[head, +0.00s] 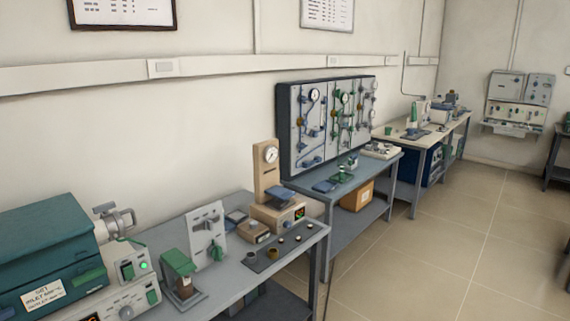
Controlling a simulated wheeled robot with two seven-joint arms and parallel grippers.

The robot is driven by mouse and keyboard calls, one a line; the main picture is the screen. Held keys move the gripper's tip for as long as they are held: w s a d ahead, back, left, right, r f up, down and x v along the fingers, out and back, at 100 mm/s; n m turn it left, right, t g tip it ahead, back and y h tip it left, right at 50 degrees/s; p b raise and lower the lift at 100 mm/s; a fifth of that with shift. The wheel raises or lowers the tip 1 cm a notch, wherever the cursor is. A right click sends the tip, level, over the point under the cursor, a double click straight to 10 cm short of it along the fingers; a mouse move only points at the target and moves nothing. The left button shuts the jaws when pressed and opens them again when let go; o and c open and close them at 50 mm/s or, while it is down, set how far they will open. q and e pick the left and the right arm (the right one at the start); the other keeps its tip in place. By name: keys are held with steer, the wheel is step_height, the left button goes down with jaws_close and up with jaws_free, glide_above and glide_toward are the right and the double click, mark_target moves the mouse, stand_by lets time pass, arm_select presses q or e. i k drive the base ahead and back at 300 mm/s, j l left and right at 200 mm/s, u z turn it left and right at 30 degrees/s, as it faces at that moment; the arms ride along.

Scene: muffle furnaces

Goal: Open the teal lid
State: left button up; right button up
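The teal lid (45,240) is the dark teal top of a furnace-like box at the lower left of the head view. It looks shut, with its top roughly level. The furnace body below it has a teal front with a cream label (43,294) and a light grey control panel (128,283) with a lit green light. The left end of the lid is cut off by the frame edge. Neither of my grippers is in the head view.
The furnace stands on a grey bench (222,273) with a small green-topped device (179,272), a white switch panel (207,235) and a beige gauge stand (267,172). More benches run along the wall. The tiled floor (440,255) at right is clear.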

mark_target(38, 239)
steer(key=u, duration=1.45)
